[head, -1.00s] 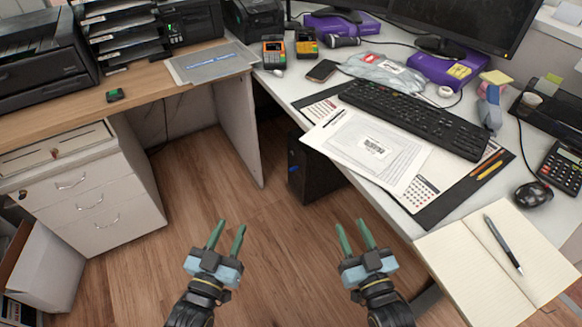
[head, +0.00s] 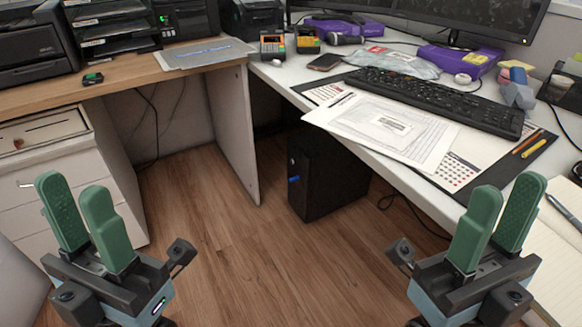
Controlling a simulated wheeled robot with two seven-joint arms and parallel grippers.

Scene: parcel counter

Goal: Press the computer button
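A black computer tower (head: 330,178) stands on the wooden floor under the white desk, with a small blue item (head: 294,179) on its front face. A small mark shows higher on that face, but I cannot tell whether it is the button. My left gripper (head: 85,205) is at the lower left, in front of the drawer cabinet, its green fingers apart and empty. My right gripper (head: 500,215) is at the lower right, over the desk's front edge in the picture, its fingers apart and empty. Both are away from the tower.
The white desk (head: 285,82) holds a keyboard (head: 435,100), papers (head: 380,130) and an open notebook (head: 556,262). A wooden counter (head: 120,88) with a white drawer cabinet (head: 50,160) is at left. The floor (head: 270,265) before the tower is clear. Cables lie behind the tower.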

